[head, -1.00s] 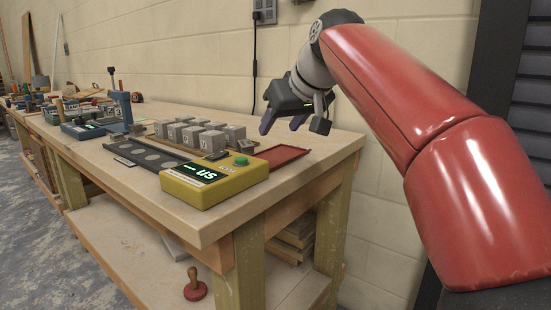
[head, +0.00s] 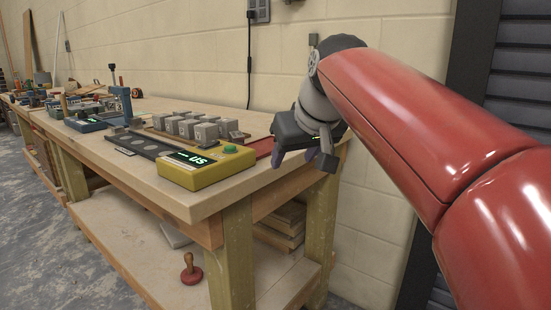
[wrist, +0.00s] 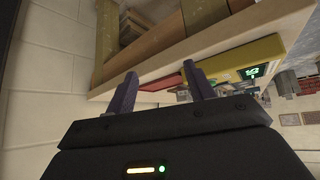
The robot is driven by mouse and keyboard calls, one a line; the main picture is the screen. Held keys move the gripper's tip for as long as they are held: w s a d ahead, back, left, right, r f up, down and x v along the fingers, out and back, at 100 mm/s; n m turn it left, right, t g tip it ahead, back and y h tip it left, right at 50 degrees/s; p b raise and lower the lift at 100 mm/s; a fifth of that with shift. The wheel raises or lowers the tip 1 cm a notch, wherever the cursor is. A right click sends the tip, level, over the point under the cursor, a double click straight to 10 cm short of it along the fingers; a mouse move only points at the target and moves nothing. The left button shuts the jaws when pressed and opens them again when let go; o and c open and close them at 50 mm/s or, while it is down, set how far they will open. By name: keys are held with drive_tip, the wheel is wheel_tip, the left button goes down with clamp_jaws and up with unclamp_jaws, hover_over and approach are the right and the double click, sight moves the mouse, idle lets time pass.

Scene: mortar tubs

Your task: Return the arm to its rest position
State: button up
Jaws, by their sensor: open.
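My gripper (head: 318,158) hangs from my red arm at the right end of the workbench (head: 205,205), in front of the block wall. In the wrist view my gripper (wrist: 160,92) shows two purple fingers spread apart with nothing between them. The bench edge and a yellow box lie beyond the fingertips there. In the head view the fingers are partly hidden by the gripper body, and the gripper covers part of a red tray (head: 262,148).
A yellow box with a lit display (head: 207,166) stands near the bench's front right corner. Several grey cubes (head: 190,127) sit behind it. A blue device (head: 88,124) is farther left.

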drive_tip(key=s+d+f+m+h, duration=0.1)
drive_tip(key=s+d+f, duration=0.3)
drive_tip(key=s+f, duration=0.3)
drive_tip(key=s+d+f+m+g+h, duration=0.1)
drive_tip(key=s+d+f+m, duration=0.1)
drive_tip(key=s+d+f, duration=0.2)
drive_tip(key=s+d+f+m+g, duration=0.1)
drive_tip(key=s+d+f, duration=0.2)
drive_tip(key=s+f, duration=0.8)
wheel_tip(320, 180, down, 2)
drive_tip(key=shift+d+f+m+h+p, duration=0.2)
drive_tip(key=shift+d+m+h+p, duration=0.1)
drive_tip(key=shift+d+h+p, duration=0.1)
